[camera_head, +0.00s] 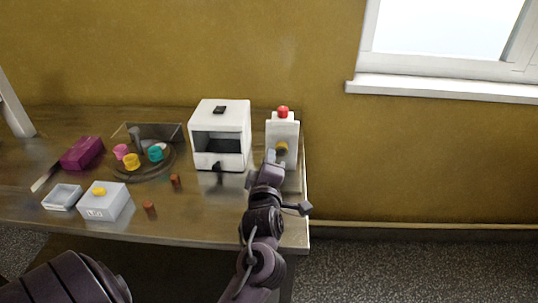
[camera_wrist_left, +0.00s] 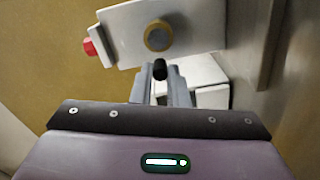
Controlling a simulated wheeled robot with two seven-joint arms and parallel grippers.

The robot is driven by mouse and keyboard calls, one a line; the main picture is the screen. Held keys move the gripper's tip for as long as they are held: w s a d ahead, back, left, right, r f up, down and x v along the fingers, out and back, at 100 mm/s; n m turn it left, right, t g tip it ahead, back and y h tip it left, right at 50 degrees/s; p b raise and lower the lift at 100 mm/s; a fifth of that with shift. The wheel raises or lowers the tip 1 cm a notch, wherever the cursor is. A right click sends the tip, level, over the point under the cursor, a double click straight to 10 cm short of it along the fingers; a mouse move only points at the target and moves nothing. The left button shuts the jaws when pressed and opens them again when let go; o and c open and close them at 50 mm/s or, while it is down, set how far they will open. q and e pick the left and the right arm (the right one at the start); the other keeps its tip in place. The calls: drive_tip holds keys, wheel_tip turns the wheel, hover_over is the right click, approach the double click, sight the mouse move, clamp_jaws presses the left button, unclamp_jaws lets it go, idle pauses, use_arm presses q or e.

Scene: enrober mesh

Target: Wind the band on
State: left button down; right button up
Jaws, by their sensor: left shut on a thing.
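A white upright control box (camera_head: 291,131) stands at the right end of the table, with a red button (camera_head: 283,112) on top and a round yellow-brown knob (camera_head: 282,147) on its front. The wrist view also shows the box's face (camera_wrist_left: 196,25), the red button (camera_wrist_left: 89,47) and the knob (camera_wrist_left: 158,36). My left gripper (camera_head: 272,158) is close in front of the knob. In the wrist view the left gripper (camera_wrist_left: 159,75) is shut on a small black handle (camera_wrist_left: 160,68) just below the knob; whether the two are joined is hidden. My right gripper is out of view.
A white machine (camera_head: 236,116) with an open front stands left of the box. Further left are a round dark tray (camera_head: 156,171) with coloured pieces, a purple block (camera_head: 82,153), a shallow tray (camera_head: 62,198) and a pale box (camera_head: 105,204). Small brown pieces (camera_head: 150,207) lie near the front.

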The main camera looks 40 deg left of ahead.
use_arm(q)
drive_tip(key=m+p, duration=0.2)
drive_tip(key=r+m+p, duration=0.1)
drive_tip(key=m+p, duration=0.1)
drive_tip(key=r+m+p, duration=0.1)
drive_tip(key=m+p, duration=0.1)
drive_tip(key=shift+w+d, duration=0.2)
drive_tip(key=shift+d, duration=0.1)
drive_tip(key=m+p, duration=0.3)
drive_tip(key=shift+w+d+r, duration=0.15)
drive_tip(key=shift+d, duration=0.05)
drive_tip(key=shift+d+m+p, duration=0.15)
drive_tip(key=shift+m+p, duration=0.5)
drive_tip(key=shift+m, duration=0.15)
drive_tip(key=c, duration=1.4)
unclamp_jaws()
drive_tip(key=shift+w, duration=0.1)
